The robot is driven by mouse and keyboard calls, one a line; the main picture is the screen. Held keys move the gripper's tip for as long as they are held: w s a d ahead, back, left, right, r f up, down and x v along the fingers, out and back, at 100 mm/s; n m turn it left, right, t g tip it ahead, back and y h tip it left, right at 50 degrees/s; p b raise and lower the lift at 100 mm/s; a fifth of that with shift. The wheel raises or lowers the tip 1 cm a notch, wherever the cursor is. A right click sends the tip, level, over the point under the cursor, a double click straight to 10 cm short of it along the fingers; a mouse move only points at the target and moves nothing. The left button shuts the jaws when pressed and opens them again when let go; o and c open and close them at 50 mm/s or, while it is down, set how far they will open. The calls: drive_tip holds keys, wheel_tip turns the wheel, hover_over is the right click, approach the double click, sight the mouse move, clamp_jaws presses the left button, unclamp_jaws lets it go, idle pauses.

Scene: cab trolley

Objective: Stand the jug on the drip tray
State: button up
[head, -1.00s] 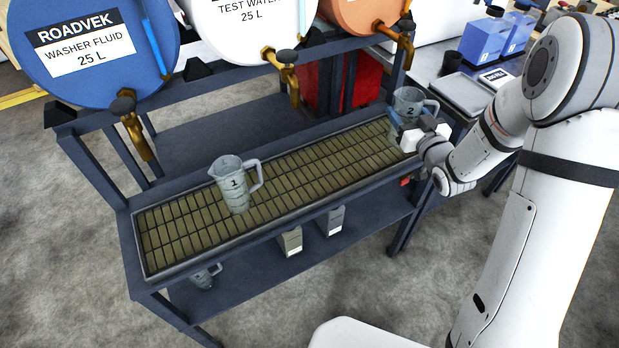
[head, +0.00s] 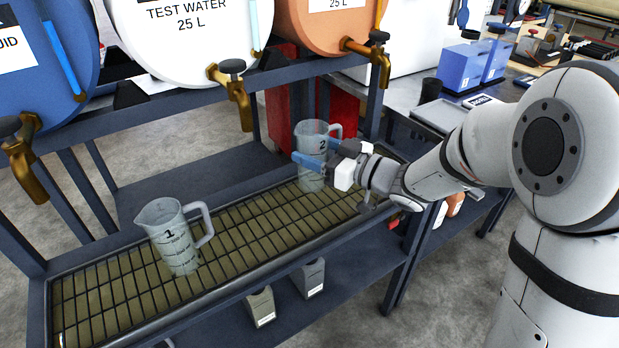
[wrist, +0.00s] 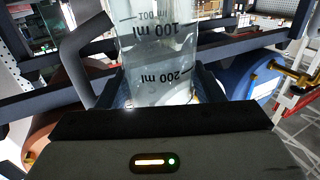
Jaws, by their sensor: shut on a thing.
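A clear jug marked 2 (head: 312,130) is upright over the right part of the drip tray (head: 225,235). My gripper (head: 318,160) is shut on this jug from the right, its blue fingers at the jug's sides. I cannot tell whether the jug's base touches the grating. The wrist view shows the jug (wrist: 158,50) close up and upside down, with its handle at the left and volume marks facing the camera. Another clear jug, marked 1 (head: 172,235), stands upright on the left part of the tray, apart from my gripper.
Brass taps hang above the tray: one under the white drum (head: 235,90), one under the orange drum (head: 382,65), one at the far left. Boxes (head: 312,277) stand on the lower shelf. A bench with blue containers (head: 462,65) is at the right. The tray's middle is clear.

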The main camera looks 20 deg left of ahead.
drive_tip(key=shift+d+f+b, duration=0.15)
drive_tip(key=shift+f+b, duration=0.25)
drive_tip(key=shift+f, duration=1.75)
drive_tip(key=shift+f, duration=0.25)
drive_tip(key=o, duration=1)
drive_tip(key=shift+r, duration=0.1)
drive_tip(key=shift+o, duration=0.2)
drive_tip(key=shift+r, duration=0.1)
